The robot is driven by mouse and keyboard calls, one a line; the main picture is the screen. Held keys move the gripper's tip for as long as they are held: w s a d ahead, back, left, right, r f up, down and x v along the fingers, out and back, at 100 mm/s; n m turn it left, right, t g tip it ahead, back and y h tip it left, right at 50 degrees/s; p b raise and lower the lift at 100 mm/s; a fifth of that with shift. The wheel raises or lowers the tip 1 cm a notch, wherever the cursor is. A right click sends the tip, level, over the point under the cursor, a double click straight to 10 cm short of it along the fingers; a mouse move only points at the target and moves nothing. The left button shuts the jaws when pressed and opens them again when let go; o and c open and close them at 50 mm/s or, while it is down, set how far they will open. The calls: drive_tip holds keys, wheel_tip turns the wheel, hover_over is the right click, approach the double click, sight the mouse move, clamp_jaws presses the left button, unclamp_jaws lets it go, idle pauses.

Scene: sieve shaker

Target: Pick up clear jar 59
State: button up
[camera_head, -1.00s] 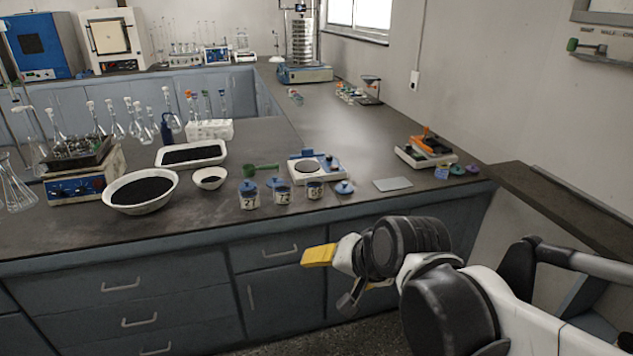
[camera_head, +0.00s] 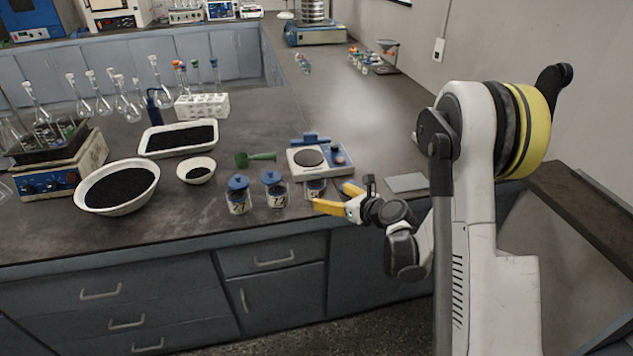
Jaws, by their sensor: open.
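Three small clear jars with number labels stand in a row near the counter's front edge. The right one, clear jar 59 (camera_head: 316,187) as far as I can tell, has no lid on it; its label is partly covered and too small to read surely. My gripper (camera_head: 336,198) has yellow fingers spread apart just right of this jar. One finger lies in front of the jar's lower right side, the other further back. I cannot tell whether they touch it. The left jar (camera_head: 239,201) and middle jar (camera_head: 276,196) have blue lids.
A small balance (camera_head: 320,160) stands right behind the jars. A green scoop (camera_head: 256,159) lies to its left. A white bowl of black grains (camera_head: 118,190) and a small bowl (camera_head: 196,175) are further left. A grey plate (camera_head: 407,183) lies to the right.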

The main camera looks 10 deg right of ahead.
sight(319, 192)
drive_tip(key=b+x, duration=0.1)
drive_tip(key=x, duration=0.4)
drive_tip(key=shift+s+a+f+b, duration=0.1)
drive_tip(key=shift+a+b, duration=0.05)
drive_tip(key=shift+b, duration=0.15)
drive_tip(key=b+x, duration=0.1)
drive_tip(key=x, duration=0.2)
drive_tip(key=b+x, duration=0.1)
drive_tip(key=x, duration=0.1)
drive_tip(key=shift+w+d+b, duration=0.25)
drive_tip(key=shift+w+b, duration=0.1)
drive_tip(key=shift+w, duration=0.05)
drive_tip(key=c, duration=1.4)
